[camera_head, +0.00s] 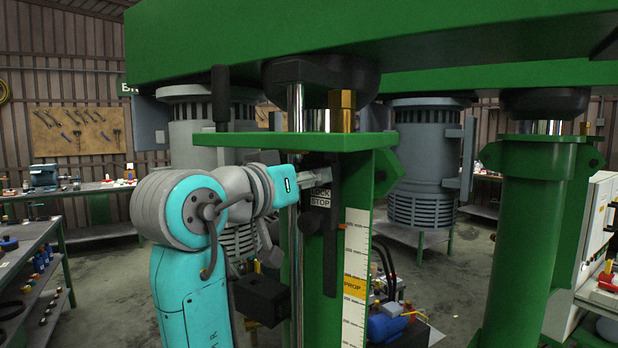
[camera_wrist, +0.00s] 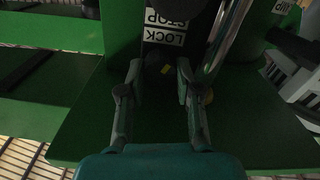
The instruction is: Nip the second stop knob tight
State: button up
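A black stop block with a white LOCK STOP label (camera_head: 320,198) is on the green column. A black round knob (camera_head: 309,222) stands out just below the label in the head view. My gripper (camera_head: 322,183) is at the upper part of the block, by the label; its fingertips are hard to make out there. In the wrist view the label (camera_wrist: 165,28) appears upside down. My gripper (camera_wrist: 156,82) has its two fingers spread apart there. A dark round knob-like shape (camera_wrist: 156,60) with a small yellow mark lies between and just beyond the fingertips. Contact cannot be told.
A bright vertical rod (camera_head: 296,240) runs left of the block, close to my wrist. A white scale (camera_head: 355,275) with an orange PROP band is right of it. A green plate (camera_head: 300,143) juts out above my gripper. A dark box (camera_head: 262,300) sits below my arm.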

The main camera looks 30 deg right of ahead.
jog(key=shift+m, duration=0.3)
grip_shut()
jog(key=m, duration=0.5)
jog(key=shift+m, duration=0.3)
jog(key=m, duration=0.5)
jog(key=shift+s, duration=0.1)
jog(key=m, duration=0.6)
jog(key=shift+f+m, duration=0.1)
jog(key=shift+m, duration=0.3)
jog(key=m, duration=0.6)
jog(key=o, duration=1.1)
grip_release()
jog(key=shift+f, duration=0.1)
